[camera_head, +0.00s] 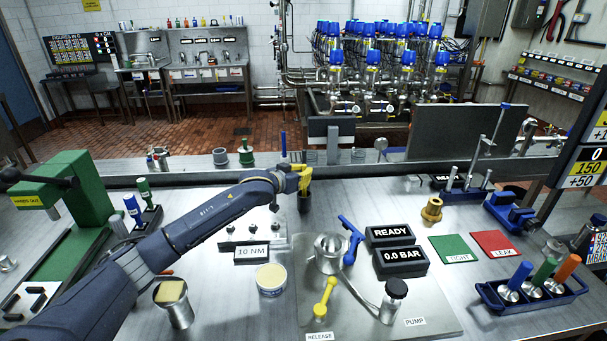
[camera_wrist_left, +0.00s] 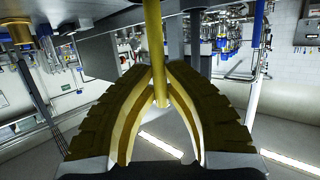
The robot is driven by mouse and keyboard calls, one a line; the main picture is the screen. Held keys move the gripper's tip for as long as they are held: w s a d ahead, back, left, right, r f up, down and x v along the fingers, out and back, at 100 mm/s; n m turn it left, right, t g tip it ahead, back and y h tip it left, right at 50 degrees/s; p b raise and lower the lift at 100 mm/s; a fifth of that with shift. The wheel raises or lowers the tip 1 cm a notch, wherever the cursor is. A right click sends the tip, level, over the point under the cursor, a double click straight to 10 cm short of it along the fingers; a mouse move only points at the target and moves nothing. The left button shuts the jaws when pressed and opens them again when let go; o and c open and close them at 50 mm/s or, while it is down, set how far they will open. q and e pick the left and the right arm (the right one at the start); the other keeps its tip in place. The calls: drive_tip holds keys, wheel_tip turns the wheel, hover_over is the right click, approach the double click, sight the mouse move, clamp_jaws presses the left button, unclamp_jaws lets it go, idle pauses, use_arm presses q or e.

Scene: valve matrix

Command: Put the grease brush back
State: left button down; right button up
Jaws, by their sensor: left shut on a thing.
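My left gripper (camera_head: 303,172) is at the back middle of the bench, above the plate with the 10 NM sign. It is shut on a thin yellow rod, which I take to be the grease brush's handle; the rod (camera_wrist_left: 154,45) runs between the fingertips (camera_wrist_left: 160,95) in the left wrist view. A dark piece (camera_head: 304,203) shows just below the fingers in the head view; I cannot tell if it is the brush head or a holder. An open tin of pale grease (camera_head: 272,279) stands on the bench in front. My right gripper is not in view.
A metal cup with a tan top (camera_head: 175,303) stands left of the tin. The 10 NM sign (camera_head: 252,255) lies behind the tin. The valve rig with a blue handle (camera_head: 352,240) and the READY box (camera_head: 390,235) stand to the right. A green press (camera_head: 70,200) is at left.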

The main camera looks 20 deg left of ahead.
use_arm(q)
drive_tip(key=shift+f, duration=0.15)
drive_tip(key=c, duration=1.5)
unclamp_jaws()
drive_tip(key=v, duration=1.2)
drive_tip(key=shift+r, duration=0.2)
drive_tip(key=shift+a, duration=0.1)
